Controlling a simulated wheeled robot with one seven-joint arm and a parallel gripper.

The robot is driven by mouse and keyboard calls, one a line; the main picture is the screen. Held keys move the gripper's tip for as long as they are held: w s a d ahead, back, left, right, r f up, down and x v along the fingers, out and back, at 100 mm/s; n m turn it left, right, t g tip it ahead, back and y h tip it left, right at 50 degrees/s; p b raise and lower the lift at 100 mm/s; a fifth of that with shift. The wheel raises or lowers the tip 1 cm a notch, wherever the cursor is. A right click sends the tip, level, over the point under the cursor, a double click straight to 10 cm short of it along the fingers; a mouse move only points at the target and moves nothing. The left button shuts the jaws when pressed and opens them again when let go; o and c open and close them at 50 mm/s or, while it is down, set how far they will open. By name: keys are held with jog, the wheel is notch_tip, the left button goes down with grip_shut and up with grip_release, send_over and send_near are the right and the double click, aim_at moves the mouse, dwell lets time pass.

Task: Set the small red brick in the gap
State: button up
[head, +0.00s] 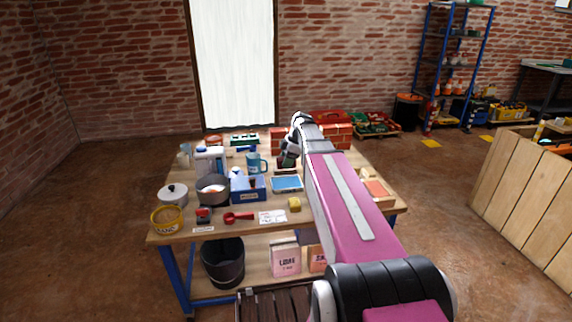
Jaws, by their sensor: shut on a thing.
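A low red brick wall (338,132) stands at the back of the wooden table. My arm crosses in front of it and hides its middle, so I cannot see the gap clearly. My gripper (287,161) points down just in front of the wall's left part. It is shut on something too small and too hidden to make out. I cannot pick out the small red brick for certain in this view.
A blue mug (254,163) and a blue box (248,190) stand left of my gripper. A blue-topped tray (287,183) lies in front of it. A tray with a reddish top (376,188) lies right of my arm.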

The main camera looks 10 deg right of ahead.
jog(key=o, duration=0.5)
jog(key=shift+c, duration=0.8)
